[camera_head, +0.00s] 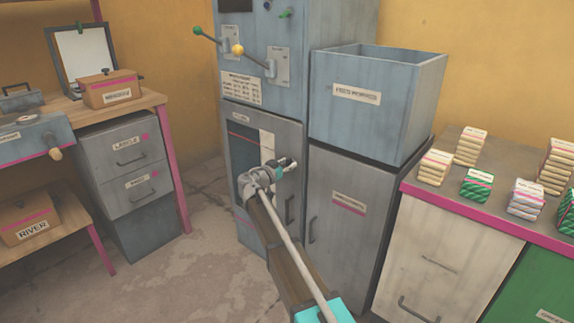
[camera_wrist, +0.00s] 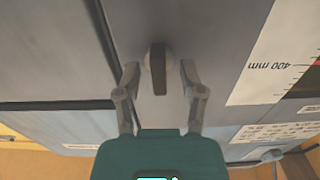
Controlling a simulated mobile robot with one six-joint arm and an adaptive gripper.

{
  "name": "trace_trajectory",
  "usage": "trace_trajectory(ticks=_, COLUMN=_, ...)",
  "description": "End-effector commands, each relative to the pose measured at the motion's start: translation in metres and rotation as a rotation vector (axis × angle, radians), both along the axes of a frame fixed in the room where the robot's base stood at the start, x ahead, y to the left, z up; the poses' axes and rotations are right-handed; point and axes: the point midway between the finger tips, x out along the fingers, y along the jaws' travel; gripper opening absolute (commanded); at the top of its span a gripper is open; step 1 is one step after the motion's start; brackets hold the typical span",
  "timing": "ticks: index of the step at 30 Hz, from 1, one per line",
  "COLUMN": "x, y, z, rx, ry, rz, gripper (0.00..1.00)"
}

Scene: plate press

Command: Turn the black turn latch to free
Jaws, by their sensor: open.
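The black turn latch (camera_wrist: 159,72) shows in the wrist view as a short dark bar on a round grey base, fixed to a grey panel. The bar points down the picture, in line with my fingers. My gripper (camera_wrist: 159,70) is open, with one finger on each side of the latch and a visible gap on both sides. In the head view my gripper (camera_head: 287,164) is at the grey press cabinet door (camera_head: 290,140). The latch cannot be made out there; my gripper seems to cover it.
A white scale strip (camera_wrist: 275,60) marked 400 mm is beside the latch. A blue-grey bin (camera_head: 350,120) stands on a grey cabinet (camera_head: 350,240) at right. Levers (camera_head: 237,49) are above. A counter (camera_head: 450,197) holds several stacks. Floor (camera_head: 180,270) is free at left.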

Motion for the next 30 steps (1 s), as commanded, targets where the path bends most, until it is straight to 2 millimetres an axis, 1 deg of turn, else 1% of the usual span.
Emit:
trace_trajectory(ticks=2, x=-0.0001, y=0.0000, z=0.0000, rx=0.000, ry=0.000, rz=0.000, gripper=0.51)
trace_trajectory(ticks=3, x=-0.0001, y=0.0000, z=0.0000, rx=0.000, ry=0.000, rz=0.000, gripper=0.48)
trace_trajectory(ticks=8, x=-0.0001, y=0.0000, z=0.0000, rx=0.000, ry=0.000, rz=0.000, gripper=0.18)
trace_trajectory(ticks=9, x=-0.0001, y=0.0000, z=0.0000, rx=0.000, ry=0.000, rz=0.000, gripper=0.11)
trace_trajectory(ticks=11, x=-0.0001, y=0.0000, z=0.0000, rx=0.000, ry=0.000, rz=0.000, gripper=0.00)
trace_trajectory(ticks=23, x=0.0003, y=0.0001, z=0.0000, rx=-0.009, ry=0.007, rz=0.000, gripper=0.00)
trace_trajectory(ticks=30, x=0.0008, y=0.0005, z=0.0000, rx=-0.065, ry=0.051, rz=0.000, gripper=0.00)
